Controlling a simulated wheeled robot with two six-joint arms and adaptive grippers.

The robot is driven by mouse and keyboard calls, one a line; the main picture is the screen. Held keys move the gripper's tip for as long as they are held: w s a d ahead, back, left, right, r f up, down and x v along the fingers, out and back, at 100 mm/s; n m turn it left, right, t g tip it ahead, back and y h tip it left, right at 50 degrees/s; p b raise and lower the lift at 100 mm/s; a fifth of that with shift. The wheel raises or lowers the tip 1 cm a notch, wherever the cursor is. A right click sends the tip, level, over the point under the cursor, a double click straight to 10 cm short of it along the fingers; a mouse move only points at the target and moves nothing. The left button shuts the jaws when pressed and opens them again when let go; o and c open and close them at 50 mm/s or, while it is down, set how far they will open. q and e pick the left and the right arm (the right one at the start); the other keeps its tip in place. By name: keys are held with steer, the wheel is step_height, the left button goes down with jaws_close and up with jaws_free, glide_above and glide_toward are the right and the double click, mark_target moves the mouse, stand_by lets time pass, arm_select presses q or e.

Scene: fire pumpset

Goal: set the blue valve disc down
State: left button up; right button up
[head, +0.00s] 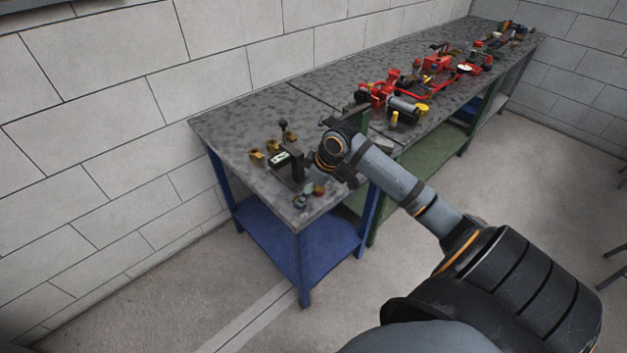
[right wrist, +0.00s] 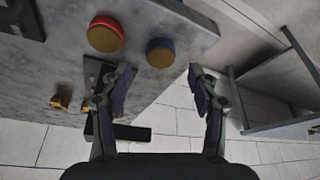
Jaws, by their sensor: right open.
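The blue valve disc (right wrist: 160,52) has a brass-coloured face and a blue rim. It lies on the grey table top just beyond the fingertips of my right gripper (right wrist: 161,76). The gripper is open, with nothing between its fingers. In the head view the disc (head: 300,201) is small, near the table's front corner. A similar disc with a red rim (right wrist: 105,34) lies beside it, apart from it. My right arm reaches over this table end in the head view. My left gripper is not in view.
The table (head: 240,128) has a mottled grey top and blue legs. Brass fittings (head: 272,145) and a small dark device with a display (head: 279,158) stand near the discs. Red pump parts (head: 378,92) lie farther along the bench. A block wall runs behind.

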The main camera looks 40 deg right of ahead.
steer(key=v, duration=0.8)
steer(key=shift+p, duration=0.4)
